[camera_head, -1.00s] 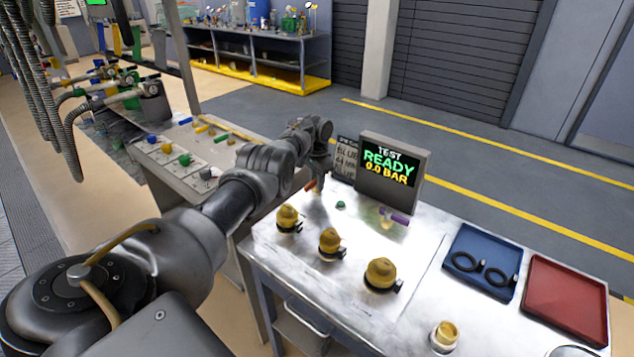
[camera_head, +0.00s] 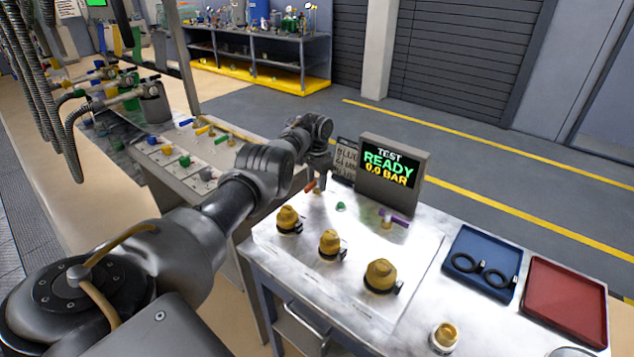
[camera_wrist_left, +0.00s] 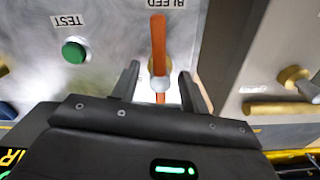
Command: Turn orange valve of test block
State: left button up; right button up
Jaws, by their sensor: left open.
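The test block's orange valve (camera_head: 311,186) is a bar handle on the metal bench top, left of the green test button (camera_head: 341,206). In the left wrist view the orange handle (camera_wrist_left: 158,45) lies lengthwise, next to a label reading BLEED upside down. My left gripper (camera_head: 322,178) is open close to the valve. In the wrist view its two fingers (camera_wrist_left: 161,88) stand on either side of the handle's near end, with gaps visible. The gripper body hides what lies below. My right gripper is not in view.
A display (camera_head: 388,172) reading READY 0.0 BAR stands behind the valve. A purple-handled valve (camera_head: 398,219) and several yellow-capped fittings (camera_head: 329,242) are on the bench. A blue tray (camera_head: 482,236) with black rings and a red tray (camera_head: 565,300) are at the right.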

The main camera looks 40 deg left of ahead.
aim_at(317, 178)
pick_arm(q)
notch_tip(317, 178, up, 10)
jog(key=shift+f, duration=0.15)
dwell(0.7)
